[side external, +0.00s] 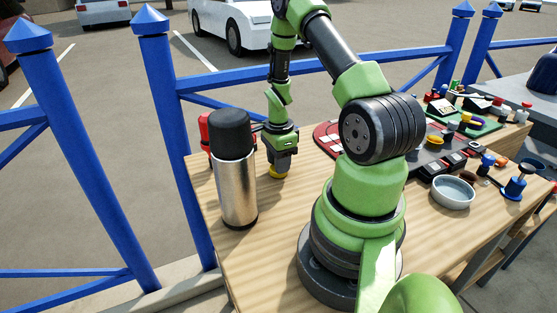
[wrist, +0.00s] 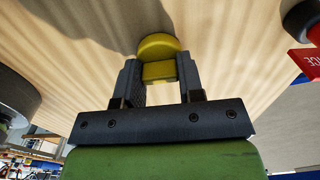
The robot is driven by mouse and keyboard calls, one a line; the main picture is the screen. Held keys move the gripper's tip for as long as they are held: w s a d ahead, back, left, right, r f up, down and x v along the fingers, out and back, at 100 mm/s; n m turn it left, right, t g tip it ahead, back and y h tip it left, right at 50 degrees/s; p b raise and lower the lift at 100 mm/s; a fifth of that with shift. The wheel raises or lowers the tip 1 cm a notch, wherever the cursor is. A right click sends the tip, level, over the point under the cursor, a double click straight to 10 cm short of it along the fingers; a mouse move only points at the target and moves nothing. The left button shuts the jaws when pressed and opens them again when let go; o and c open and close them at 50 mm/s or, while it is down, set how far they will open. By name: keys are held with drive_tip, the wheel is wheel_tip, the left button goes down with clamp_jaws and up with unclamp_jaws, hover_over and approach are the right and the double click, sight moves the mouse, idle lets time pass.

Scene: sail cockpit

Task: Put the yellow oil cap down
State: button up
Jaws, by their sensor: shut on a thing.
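The yellow oil cap (wrist: 158,46) is between the fingers of my gripper (wrist: 160,75) in the wrist view, a round top with a squarer grip below it. My gripper is shut on the grip part. In the side external view the yellow oil cap (side external: 278,172) shows under my gripper (side external: 279,163), close to the wooden tabletop (side external: 270,220). I cannot tell for sure whether it touches the wood.
A steel flask with a black lid (side external: 236,175) stands left of my gripper, and a red object (side external: 205,132) is behind it. A grey bowl (side external: 452,191) and a red panel (side external: 328,138) lie to the right. Blue railings (side external: 180,130) run behind the table.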

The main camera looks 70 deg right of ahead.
drive_tip(key=o, duration=0.9)
drive_tip(key=shift+f, duration=0.1)
drive_tip(key=w+a+r+n+t, duration=0.1)
drive_tip(key=a+r+n, duration=0.2)
drive_tip(key=r, duration=0.7)
drive_tip(key=w+a+r+n+t, duration=0.1)
drive_tip(key=w+a+r+n, duration=0.15)
drive_tip(key=r, duration=0.65)
drive_tip(key=s+a+r+n+t, duration=0.1)
drive_tip(key=s+a+r+n, duration=0.2)
drive_tip(key=a+n, duration=0.2)
drive_tip(key=s+a+r+n+t+y, duration=0.1)
drive_tip(key=s+a+r+n+t, duration=0.1)
drive_tip(key=a+n, duration=0.4)
drive_tip(key=s+a+r+n+t+y, duration=0.1)
drive_tip(key=s+a+r+n+t, duration=0.1)
drive_tip(key=s+a+r+n, duration=0.2)
drive_tip(key=shift+a+r+n, duration=0.9)
drive_tip(key=shift+a+n, duration=0.35)
drive_tip(key=shift+a, duration=0.5)
